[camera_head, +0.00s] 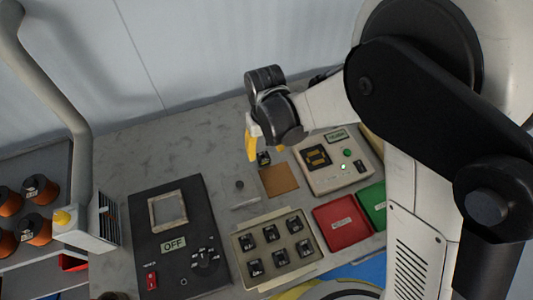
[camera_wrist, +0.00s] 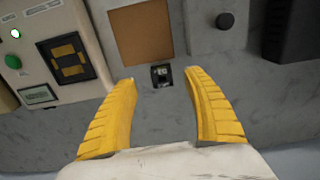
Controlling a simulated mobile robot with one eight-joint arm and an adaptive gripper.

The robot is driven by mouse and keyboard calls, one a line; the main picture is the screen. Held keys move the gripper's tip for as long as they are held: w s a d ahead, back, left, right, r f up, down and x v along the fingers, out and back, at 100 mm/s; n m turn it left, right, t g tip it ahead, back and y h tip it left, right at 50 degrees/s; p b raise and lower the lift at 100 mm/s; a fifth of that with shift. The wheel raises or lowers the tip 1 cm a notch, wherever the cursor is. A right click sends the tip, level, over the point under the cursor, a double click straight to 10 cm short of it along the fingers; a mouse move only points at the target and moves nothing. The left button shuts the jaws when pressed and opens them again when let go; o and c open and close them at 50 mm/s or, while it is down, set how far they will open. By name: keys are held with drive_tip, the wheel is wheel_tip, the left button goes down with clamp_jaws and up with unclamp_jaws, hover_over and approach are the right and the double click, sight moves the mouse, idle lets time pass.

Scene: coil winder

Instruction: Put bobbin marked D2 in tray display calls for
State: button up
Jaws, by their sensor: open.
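A small black bobbin (camera_wrist: 161,76) with a pale mark stands on the grey bench, just beyond the edge of a brown square mat; its mark is too small to read. It also shows in the head view (camera_head: 263,158), under my gripper. My gripper (camera_wrist: 162,80), with yellow fingers, is open, one finger on each side of the bobbin in the wrist view, empty. A cream tester box (camera_head: 333,163) has a small greenish display (camera_head: 337,135), whose text I cannot read. A red tray (camera_head: 342,222) and a green tray (camera_head: 374,205) stand in front of the box.
A beige rack (camera_head: 292,217) holds several black bobbins. The brown mat (camera_head: 279,180) is bare. A black panel (camera_head: 147,214) marked OFF, with a knob and red switch, lies left. A small dark knob (camera_head: 239,185) stands near the mat. Copper spools (camera_head: 36,189) sit far left.

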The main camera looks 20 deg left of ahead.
sight(265, 161)
wheel_tip(265, 161, down, 7)
drive_tip(key=shift+r+b, duration=0.15)
drive_tip(key=shift+b, duration=1.05)
drive_tip(key=shift+r, duration=0.1)
drive_tip(key=c, duration=1.2)
drive_tip(key=shift+c, duration=0.4)
drive_tip(key=shift+r, duration=0.1)
